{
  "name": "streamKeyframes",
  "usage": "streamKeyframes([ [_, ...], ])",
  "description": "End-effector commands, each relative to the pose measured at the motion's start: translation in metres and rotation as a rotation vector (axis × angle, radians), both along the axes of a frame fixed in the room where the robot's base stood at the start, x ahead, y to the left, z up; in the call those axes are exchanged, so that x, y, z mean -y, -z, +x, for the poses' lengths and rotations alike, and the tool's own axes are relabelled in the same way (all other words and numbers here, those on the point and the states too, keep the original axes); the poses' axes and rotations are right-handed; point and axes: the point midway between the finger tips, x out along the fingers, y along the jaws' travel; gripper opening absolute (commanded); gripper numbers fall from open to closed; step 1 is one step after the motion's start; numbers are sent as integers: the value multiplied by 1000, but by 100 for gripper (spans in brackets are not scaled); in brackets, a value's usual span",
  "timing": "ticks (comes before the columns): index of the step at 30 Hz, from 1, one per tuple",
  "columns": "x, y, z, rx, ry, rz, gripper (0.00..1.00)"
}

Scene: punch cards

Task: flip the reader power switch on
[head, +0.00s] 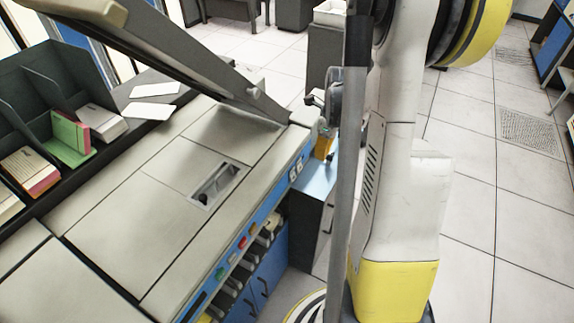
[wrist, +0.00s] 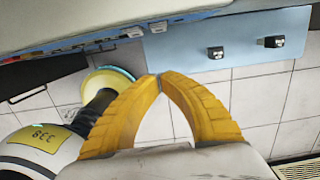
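The reader is a beige machine (head: 180,160) with a blue front panel (head: 262,214). Two small switches (head: 296,170) sit at the right end of that panel. In the wrist view, two dark switches with light levers, one in the middle (wrist: 215,52) and one farther right (wrist: 274,42), stand out from the blue panel (wrist: 185,55). I see no readable label telling which is the power switch. My gripper (head: 325,147) is just right of the panel's end in the head view. In the wrist view its yellow fingers (wrist: 160,76) meet at their tips, empty, below and left of the switches.
Coloured buttons (head: 243,241) run along the panel to the left of the switches. A raised beige lid (head: 190,60) slants above the machine. A card rack (head: 50,120) stands at the left. Tiled floor (head: 470,200) is open at the right.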

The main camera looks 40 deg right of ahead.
Motion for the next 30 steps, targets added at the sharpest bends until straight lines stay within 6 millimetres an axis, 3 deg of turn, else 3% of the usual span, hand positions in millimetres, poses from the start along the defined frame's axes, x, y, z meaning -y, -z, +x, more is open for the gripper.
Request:
streamKeyframes([
  [12,3,4,-1,-4,27,7,0],
  [16,2,14,0,-4,26,6,0],
  [30,-1,108,10,-3,24,6,0],
])
